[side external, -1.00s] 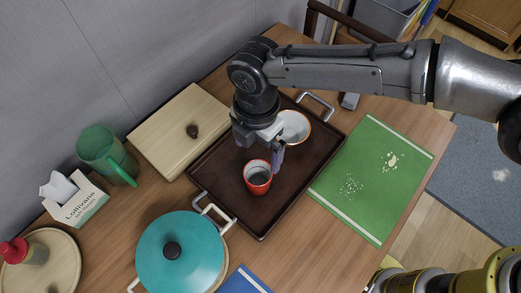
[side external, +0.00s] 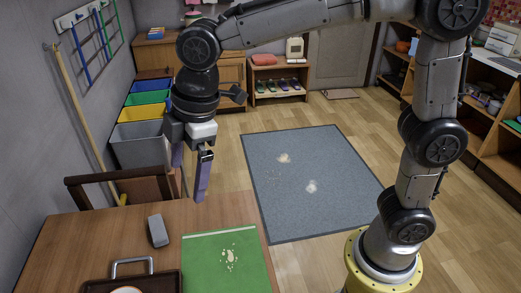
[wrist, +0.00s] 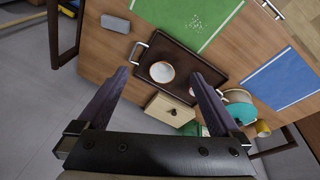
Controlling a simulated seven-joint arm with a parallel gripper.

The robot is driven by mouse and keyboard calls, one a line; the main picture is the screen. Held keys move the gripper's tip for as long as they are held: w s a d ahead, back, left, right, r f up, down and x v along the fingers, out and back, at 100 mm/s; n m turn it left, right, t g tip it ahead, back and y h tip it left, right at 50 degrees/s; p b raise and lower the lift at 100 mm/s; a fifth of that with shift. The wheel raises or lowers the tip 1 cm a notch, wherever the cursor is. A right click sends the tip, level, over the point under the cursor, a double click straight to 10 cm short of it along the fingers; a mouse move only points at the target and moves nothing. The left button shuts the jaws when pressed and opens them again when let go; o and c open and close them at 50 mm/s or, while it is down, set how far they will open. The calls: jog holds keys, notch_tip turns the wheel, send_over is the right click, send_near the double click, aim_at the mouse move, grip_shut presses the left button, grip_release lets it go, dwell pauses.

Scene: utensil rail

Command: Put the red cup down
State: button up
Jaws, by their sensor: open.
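My gripper (side external: 188,180) is open and empty, raised above the far part of the wooden table in the side view. Its two spread fingers also show in the wrist view (wrist: 160,74). The dark brown tray (wrist: 182,53) lies on the table well beyond the fingertips. A white bowl with an orange rim (wrist: 162,72) sits on the tray. A small pale-rimmed shape beside my right finger (wrist: 192,91) may be the red cup, but it is partly hidden and I cannot be sure. The red cup is out of frame in the side view, where only the tray's end (side external: 168,281) shows.
A green mat (side external: 226,265) and a grey block (side external: 158,230) lie on the table. A chair (side external: 125,188) stands at the table's far edge.

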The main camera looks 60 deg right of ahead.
jog(key=s+d+r+m+t, duration=0.1)
jog(key=s+d+m, duration=0.25)
jog(key=d, duration=0.25)
jog(key=s+d+r+m, duration=0.1)
jog(key=s+d+m, duration=0.25)
jog(key=d, duration=0.25)
jog(key=s+d+f+m+t+h, duration=0.1)
jog(key=s+d+f+m+t, duration=0.1)
jog(key=s+d+m, duration=0.5)
jog(key=s+d+f, duration=0.1)
jog(key=s, duration=0.3)
jog(key=shift+s+f, duration=0.25)
jog(key=shift+f, duration=0.15)
